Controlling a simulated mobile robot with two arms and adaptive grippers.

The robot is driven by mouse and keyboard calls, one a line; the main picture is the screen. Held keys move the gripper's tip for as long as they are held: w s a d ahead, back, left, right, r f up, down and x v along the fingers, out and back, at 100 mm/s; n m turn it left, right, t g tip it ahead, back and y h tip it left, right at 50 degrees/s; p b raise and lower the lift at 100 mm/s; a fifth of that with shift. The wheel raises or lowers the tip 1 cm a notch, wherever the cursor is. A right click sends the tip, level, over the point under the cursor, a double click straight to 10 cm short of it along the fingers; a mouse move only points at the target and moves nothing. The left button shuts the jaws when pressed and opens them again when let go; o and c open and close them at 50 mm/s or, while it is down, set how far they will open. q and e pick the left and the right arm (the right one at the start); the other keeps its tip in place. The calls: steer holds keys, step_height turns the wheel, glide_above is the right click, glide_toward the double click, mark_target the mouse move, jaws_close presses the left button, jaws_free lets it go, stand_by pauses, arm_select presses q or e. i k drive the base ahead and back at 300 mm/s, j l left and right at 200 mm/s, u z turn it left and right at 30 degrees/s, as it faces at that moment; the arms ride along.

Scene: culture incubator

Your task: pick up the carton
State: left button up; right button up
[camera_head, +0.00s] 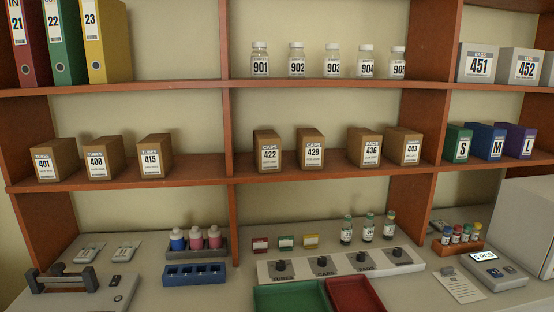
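Several brown cartons stand on the middle shelf in the head view. On the left are the cartons labelled tubes 401 (51,160), 408 (99,158) and 415 (153,157). In the centre bay are caps 422 (268,151) and caps 429 (311,150). To their right are pads 436 (364,148) and the carton 443 (403,147). All stand upright with white labels facing me and gaps between them, the gap between 436 and 443 being narrow. Neither of my grippers is in view.
The upper shelf (180,88) holds binders, jars and grey boxes. The counter below holds a bottle rack (198,250), a blue rack (194,274), a knob panel (340,265), a green tray (290,297), a red tray (356,294) and a scale (492,270). Vertical dividers separate the bays.

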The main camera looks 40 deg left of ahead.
mark_target(267, 143)
steer(key=u, duration=1.25)
